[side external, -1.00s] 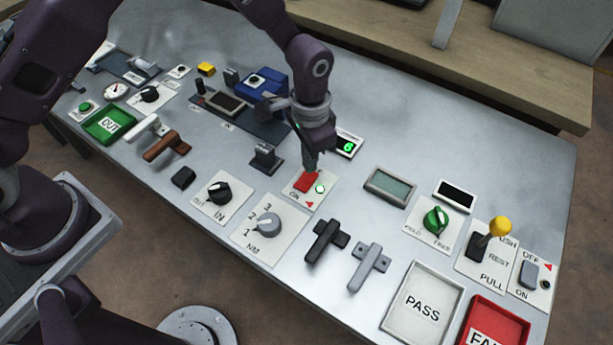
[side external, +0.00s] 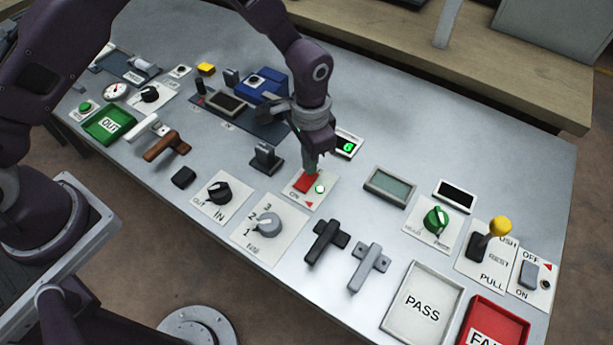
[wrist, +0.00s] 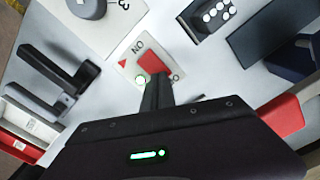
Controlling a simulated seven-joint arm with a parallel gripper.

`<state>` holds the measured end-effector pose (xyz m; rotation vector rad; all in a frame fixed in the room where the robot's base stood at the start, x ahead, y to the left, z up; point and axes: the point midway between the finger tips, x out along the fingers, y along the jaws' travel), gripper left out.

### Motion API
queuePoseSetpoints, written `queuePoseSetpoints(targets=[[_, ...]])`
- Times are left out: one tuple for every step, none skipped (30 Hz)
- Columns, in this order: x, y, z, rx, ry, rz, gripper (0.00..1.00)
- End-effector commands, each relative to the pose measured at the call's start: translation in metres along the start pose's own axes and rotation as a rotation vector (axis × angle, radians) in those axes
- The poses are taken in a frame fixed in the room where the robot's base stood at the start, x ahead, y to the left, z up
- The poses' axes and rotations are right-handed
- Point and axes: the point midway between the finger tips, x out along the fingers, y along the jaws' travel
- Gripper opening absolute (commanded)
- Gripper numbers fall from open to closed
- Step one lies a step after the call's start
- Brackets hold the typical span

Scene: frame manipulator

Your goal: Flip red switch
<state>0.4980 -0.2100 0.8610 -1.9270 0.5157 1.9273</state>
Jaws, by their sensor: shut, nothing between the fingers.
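My gripper (side external: 311,168) is shut and points down at the back edge of the switch. I cannot tell whether the fingertips touch the switch.
A grey rotary knob (side external: 266,225) and a black handle (side external: 326,242) stand in front of the switch.

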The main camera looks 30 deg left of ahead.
Motion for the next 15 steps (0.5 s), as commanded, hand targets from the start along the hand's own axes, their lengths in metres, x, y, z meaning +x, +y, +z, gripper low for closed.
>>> queuePoseSetpoints(targets=[[0.0008,0.0000,0.0000,0.000,0.000,0.000,0.00],[0.0013,0.0000,0.0000,0.000,0.000,0.000,0.00],[0.0019,0.0000,0.0000,0.000,0.000,0.000,0.00],[0.0024,0.0000,0.0000,0.000,0.000,0.000,0.00],[0.0029,0.0000,0.0000,0.000,0.000,0.000,0.00],[0.0035,0.0000,-0.0001,0.000,0.000,0.000,0.00],[0.0040,0.0000,-0.0001,0.000,0.000,0.000,0.00],[0.0045,0.0000,-0.0001,0.000,0.000,0.000,0.00],[0.0051,0.0000,-0.0001,0.000,0.000,0.000,0.00],[0.0056,0.0000,-0.0001,0.000,0.000,0.000,0.00],[0.0061,0.0000,-0.0001,0.000,0.000,0.000,0.00],[0.0067,0.0000,-0.0001,0.000,0.000,0.000,0.00],[0.0071,0.0000,-0.0001,0.000,0.000,0.000,0.00],[0.0076,0.0000,-0.0001,0.000,0.000,0.000,0.00],[0.0082,0.0000,-0.0001,0.000,0.000,0.000,0.00]])
